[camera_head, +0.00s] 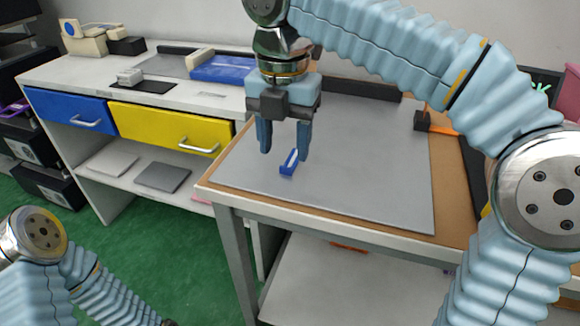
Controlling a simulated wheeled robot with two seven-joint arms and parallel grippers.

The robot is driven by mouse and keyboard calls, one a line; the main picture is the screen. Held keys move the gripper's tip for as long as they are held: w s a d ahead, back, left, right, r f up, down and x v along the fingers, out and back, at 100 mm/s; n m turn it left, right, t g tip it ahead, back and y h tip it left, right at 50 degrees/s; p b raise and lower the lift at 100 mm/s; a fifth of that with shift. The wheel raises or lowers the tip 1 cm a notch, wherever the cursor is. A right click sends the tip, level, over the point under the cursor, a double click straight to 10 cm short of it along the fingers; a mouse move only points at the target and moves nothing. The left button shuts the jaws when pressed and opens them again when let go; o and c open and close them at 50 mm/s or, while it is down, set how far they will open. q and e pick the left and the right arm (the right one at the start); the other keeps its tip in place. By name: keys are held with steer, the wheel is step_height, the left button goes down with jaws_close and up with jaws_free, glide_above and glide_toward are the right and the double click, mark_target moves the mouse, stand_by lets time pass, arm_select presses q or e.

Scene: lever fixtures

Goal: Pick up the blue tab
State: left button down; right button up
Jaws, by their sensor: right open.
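The blue tab (288,168) is a small blue piece with a pale strip along it. It lies on the grey mat (370,180) on the table, near the table's left side. My right gripper (285,155) points down just above and behind the tab, its two fingers apart on either side in the picture. It is open and holds nothing. I cannot tell the exact height of the fingertips over the mat. My left arm shows at the lower left, but its gripper is not in the picture.
A white bench with a blue drawer (70,109) and a yellow drawer (172,131) stands at the left. A blue tray (222,69) sits on it. A black and orange object (432,123) lies at the table's right. The mat's front and right are clear.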

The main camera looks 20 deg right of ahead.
mark_target(286, 167)
step_height(286, 167, down, 4)
steer(key=shift+d+b, duration=0.15)
steer(key=shift+b, duration=0.25)
jaws_close()
